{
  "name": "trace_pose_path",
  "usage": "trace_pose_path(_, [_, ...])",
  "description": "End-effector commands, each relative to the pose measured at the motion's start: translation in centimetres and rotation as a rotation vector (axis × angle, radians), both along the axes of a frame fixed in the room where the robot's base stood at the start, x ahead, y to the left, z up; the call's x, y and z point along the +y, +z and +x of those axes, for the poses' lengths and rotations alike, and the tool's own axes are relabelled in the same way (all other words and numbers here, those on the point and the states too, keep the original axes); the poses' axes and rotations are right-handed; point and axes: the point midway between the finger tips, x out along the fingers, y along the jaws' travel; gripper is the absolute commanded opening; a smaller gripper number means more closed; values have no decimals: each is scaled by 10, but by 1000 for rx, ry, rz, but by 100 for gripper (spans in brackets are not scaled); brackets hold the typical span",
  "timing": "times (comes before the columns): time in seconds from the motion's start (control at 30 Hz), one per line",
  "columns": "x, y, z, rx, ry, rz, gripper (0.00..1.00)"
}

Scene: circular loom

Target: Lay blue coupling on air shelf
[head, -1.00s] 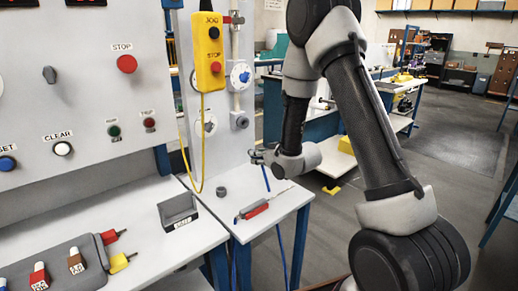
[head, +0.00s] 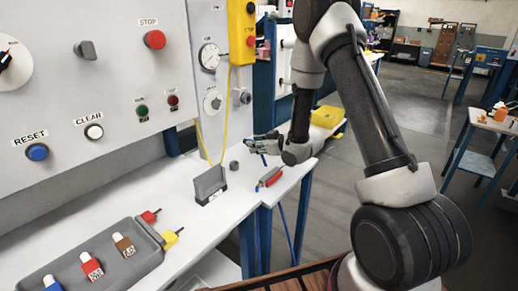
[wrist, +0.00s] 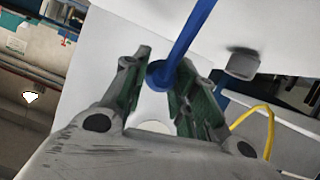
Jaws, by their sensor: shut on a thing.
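In the wrist view my gripper (wrist: 165,65) is shut on the blue coupling (wrist: 157,76), which sits between its green-padded fingers. A blue hose (wrist: 198,28) runs from the coupling to the top edge. In the head view my gripper (head: 264,141) is above a small white shelf (head: 296,172), with a bit of blue hose (head: 264,159) showing below it. I take this white shelf to be the air shelf; no label on it is readable. The coupling itself is too small to make out in the head view.
A grey round piece (head: 234,166) and a red-handled tool (head: 270,177) lie on the shelf. A grey holder (head: 210,184) stands to the left. A yellow pendant (head: 241,32) hangs on its yellow cord by the panel. A grey tray (head: 110,262) holds several coloured plugs.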

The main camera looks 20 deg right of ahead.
Motion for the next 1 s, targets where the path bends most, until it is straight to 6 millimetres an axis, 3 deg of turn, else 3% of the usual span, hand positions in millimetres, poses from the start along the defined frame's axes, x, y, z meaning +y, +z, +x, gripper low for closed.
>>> trace_pose_path(0.17, [0, -3, 0, -19, 8, -30, 0])
trace_pose_path(0.6, [-1, -37, 0, -21, 7, -32, 0])
trace_pose_path(1.0, [-1, -41, 0, -22, 6, -32, 0])
